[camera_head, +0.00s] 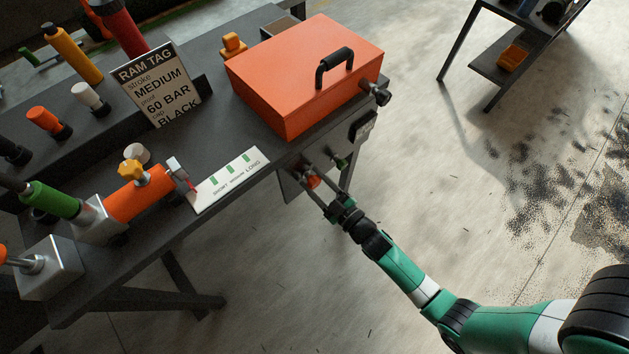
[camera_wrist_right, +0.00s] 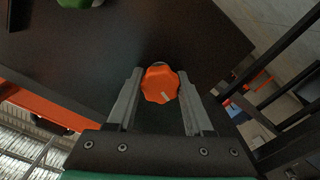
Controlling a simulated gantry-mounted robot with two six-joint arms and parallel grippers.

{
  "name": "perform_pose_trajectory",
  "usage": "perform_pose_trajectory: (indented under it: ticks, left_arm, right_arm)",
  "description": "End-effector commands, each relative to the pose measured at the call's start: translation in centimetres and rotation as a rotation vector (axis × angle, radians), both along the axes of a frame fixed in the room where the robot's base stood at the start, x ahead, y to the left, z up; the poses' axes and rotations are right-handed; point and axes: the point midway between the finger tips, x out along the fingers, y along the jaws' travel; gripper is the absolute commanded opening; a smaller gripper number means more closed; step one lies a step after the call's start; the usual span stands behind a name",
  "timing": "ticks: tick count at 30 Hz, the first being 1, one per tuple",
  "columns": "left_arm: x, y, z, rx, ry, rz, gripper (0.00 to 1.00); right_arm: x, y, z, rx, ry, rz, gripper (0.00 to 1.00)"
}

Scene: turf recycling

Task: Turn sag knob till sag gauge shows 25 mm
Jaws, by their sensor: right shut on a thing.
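An orange lobed knob (camera_head: 313,182) sits on the dark panel (camera_head: 291,185) under the bench's front edge; I take it to be the sag knob. In the right wrist view the knob (camera_wrist_right: 160,85) lies between the two fingertips. My right gripper (camera_head: 318,187) is shut on it, one finger on each side. A pale mark shows near the knob's lower right side in the wrist view. I cannot make out a sag gauge or any reading in either view. My left gripper is not in view.
A green knob (camera_head: 341,162) is close by on the panel. Above on the bench (camera_head: 225,140) stand an orange box (camera_head: 300,75) with a black handle, a stroke scale card (camera_head: 230,178) and an orange ram (camera_head: 140,198).

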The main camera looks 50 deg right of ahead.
Motion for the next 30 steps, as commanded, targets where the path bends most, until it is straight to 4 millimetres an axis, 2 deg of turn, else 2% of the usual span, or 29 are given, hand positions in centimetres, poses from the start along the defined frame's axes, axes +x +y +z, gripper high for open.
perform_pose_trajectory:
  ticks: [15, 16, 18, 20, 21, 30]
  left_arm:
    - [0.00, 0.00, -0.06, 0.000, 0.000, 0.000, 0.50]
    - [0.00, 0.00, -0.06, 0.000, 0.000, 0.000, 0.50]
    - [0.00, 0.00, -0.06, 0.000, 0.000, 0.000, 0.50]
    - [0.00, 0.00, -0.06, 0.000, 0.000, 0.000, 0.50]
    - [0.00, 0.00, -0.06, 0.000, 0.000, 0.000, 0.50]
    - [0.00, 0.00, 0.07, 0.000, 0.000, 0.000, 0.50]
  right_arm:
    - [0.00, 0.00, 0.01, -0.021, 0.003, 0.000, 0.00]
    - [0.00, 0.00, 0.01, -0.021, 0.003, 0.000, 0.57]
    - [0.00, 0.00, 0.01, -0.021, 0.003, 0.000, 0.69]
    - [0.00, 0.00, 0.01, -0.021, 0.003, 0.000, 0.80]
    - [0.00, 0.00, 0.01, -0.020, 0.003, 0.000, 0.81]
    - [-0.28, 0.03, 0.03, -0.020, 0.003, -0.001, 0.81]
